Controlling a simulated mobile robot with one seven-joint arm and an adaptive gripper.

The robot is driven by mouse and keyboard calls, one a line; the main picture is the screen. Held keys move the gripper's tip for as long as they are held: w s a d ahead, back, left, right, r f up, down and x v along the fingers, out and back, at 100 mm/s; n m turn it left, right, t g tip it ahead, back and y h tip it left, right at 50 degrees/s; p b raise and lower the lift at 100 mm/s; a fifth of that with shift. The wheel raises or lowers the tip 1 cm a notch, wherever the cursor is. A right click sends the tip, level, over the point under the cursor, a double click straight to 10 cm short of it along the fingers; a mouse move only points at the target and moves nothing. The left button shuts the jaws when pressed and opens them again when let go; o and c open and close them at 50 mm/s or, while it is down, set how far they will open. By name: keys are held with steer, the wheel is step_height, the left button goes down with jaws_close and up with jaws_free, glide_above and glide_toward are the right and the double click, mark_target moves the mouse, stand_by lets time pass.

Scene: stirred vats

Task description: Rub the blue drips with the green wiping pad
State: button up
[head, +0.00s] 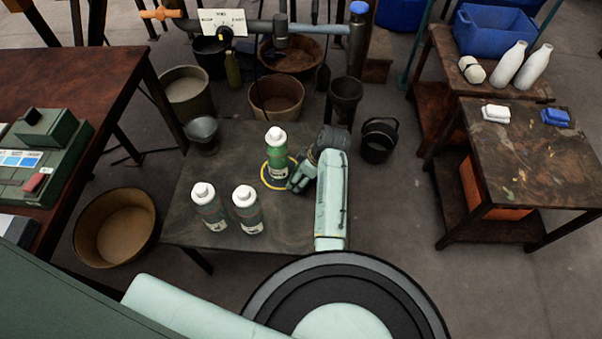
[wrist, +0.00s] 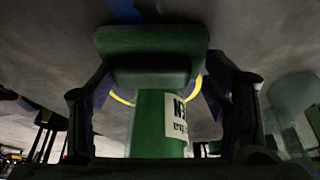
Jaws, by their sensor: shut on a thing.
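My gripper (head: 300,180) is low over the middle table, just right of a green bottle with a white cap (head: 277,155). In the wrist view, the fingers (wrist: 152,75) are shut on the dark green wiping pad (wrist: 150,45), with one finger at each side of it. The green bottle with its white label (wrist: 160,125) shows behind and below the pad. A small blue patch (wrist: 126,10), perhaps part of the drips, shows at the top edge of the wrist view. In the head view I cannot make out the pad or the drips.
The green bottle stands in a yellow ring (head: 266,181) on the middle table (head: 215,165). Two grey bottles (head: 209,206) (head: 246,210) stand near its front. A white pad (head: 495,112) and a blue pad (head: 556,117) lie on the right table (head: 520,160). Buckets surround the middle table.

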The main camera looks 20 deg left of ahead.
step_height(320, 180, up, 4)
steer(key=shift+f+p, duration=0.2)
steer(key=shift+p, duration=1)
steer(key=shift+r, duration=1.15)
steer(key=shift+r, duration=1.5)
